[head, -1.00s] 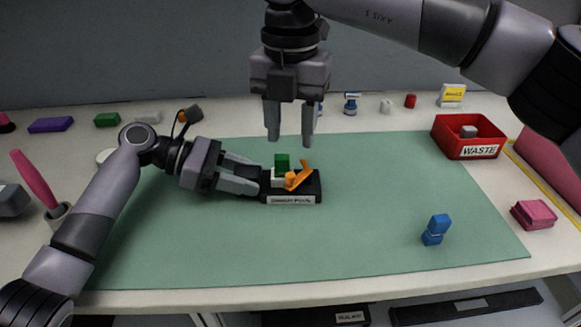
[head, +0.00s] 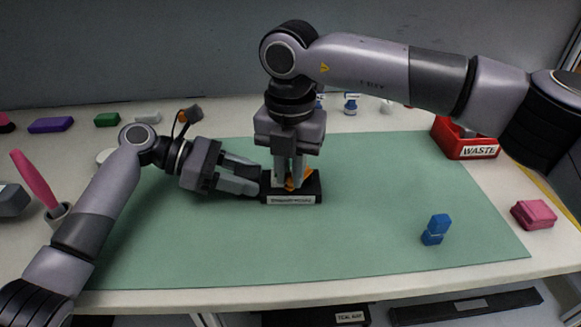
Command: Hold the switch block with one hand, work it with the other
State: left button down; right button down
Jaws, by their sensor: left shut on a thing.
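The switch block (head: 311,191) is a black box with a white label on its front, standing on the green mat. My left gripper (head: 258,187) comes in from the left and is shut on the block's left side. My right gripper (head: 288,178) points straight down over the block, with its fingertips at the orange lever (head: 305,176). The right fingers cover most of the lever and hide the green piece and white part on top. I cannot tell whether the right fingers grip anything.
A blue two-part piece (head: 435,229) stands on the green mat (head: 370,245) at the right. A red WASTE bin (head: 451,140) and pink blocks (head: 533,214) are further right. A pink-handled tool (head: 34,179) stands in a holder at the left. The mat's front is clear.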

dwell(0.3)
pick_arm(q)
jog(key=shift+f, duration=0.1)
pick_arm(e)
jog(key=n, duration=0.1)
jog(key=d+n, duration=0.1)
jog(key=n, duration=0.1)
jog(key=s+n, duration=0.1)
jog(key=shift+d, duration=0.35)
jog(key=n, duration=0.1)
jog(key=d+n, duration=0.1)
jog(key=n, duration=0.2)
jog(key=shift+s+d, duration=0.15)
jog(key=shift+d, duration=0.15)
jog(key=n, duration=0.1)
jog(key=d+n, duration=0.1)
jog(key=n, duration=0.1)
jog(key=shift+d+n, duration=0.3)
pick_arm(q)
jog(key=shift+a, duration=0.1)
pick_arm(e)
jog(key=shift+w+d+n, duration=0.2)
jog(key=shift+d+n, duration=0.15)
jog(key=shift+n, duration=0.5)
jog(key=shift+w+d+n, duration=0.2)
jog(key=shift+d+n, duration=0.1)
jog(key=shift+n, duration=0.55)
jog(key=c, duration=1.1)
grip_release()
jog(key=shift+r, duration=0.1)
